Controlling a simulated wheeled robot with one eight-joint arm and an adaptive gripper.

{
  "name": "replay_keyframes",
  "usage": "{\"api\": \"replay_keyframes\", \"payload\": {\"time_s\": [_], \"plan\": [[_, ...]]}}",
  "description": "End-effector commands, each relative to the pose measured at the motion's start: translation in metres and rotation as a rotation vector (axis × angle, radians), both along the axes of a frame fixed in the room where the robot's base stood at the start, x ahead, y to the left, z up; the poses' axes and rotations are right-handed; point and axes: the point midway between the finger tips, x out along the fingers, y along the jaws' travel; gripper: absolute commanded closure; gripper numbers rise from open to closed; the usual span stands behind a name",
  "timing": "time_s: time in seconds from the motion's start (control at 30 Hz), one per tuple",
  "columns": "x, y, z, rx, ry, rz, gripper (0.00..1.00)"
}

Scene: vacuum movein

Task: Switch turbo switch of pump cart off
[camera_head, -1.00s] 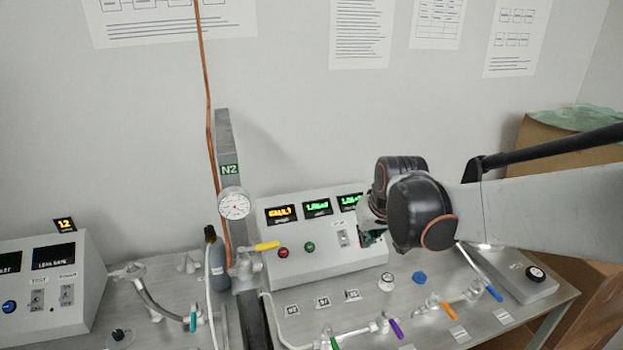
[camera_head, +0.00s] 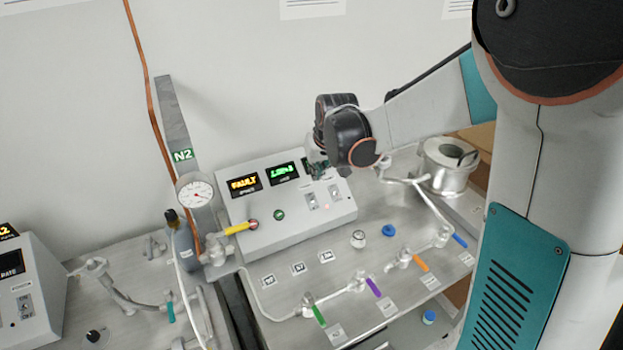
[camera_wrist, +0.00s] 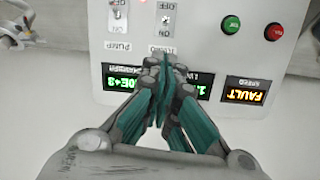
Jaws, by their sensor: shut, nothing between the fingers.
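The pump cart's control box (camera_head: 300,228) has a sloped grey face with two small toggle switches. The turbo switch (camera_head: 312,201) is the left one in the head view; in the wrist view, which is upside down, it shows (camera_wrist: 165,20) just beyond my fingertips. The pump switch (camera_head: 334,192) is beside it and also shows in the wrist view (camera_wrist: 120,16). My gripper (camera_head: 318,170) is shut and empty, close above the panel by the displays. In the wrist view its fingertips (camera_wrist: 164,60) partly cover the turbo label. I cannot tell the lever's position or whether the fingers touch the panel.
An orange FAULT display (camera_head: 244,185) and a green display (camera_head: 282,174) sit above a green button (camera_head: 279,215). A yellow-handled valve (camera_head: 238,228) overlaps the box's left side. Coloured valve handles (camera_head: 373,287) lie in front. A second control box (camera_head: 35,285) stands at left.

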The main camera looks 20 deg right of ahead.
Motion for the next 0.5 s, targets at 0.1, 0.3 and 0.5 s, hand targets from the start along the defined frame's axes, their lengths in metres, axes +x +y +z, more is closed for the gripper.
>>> {"api": "replay_keyframes", "payload": {"time_s": [0.1, 0.3, 0.5], "plan": [[0.006, 0.001, -0.013, 0.000, 0.000, 0.000, 1.00], [0.021, 0.002, -0.045, 0.000, 0.000, 0.001, 1.00], [0.034, 0.003, -0.072, 0.000, 0.000, 0.000, 1.00]]}}
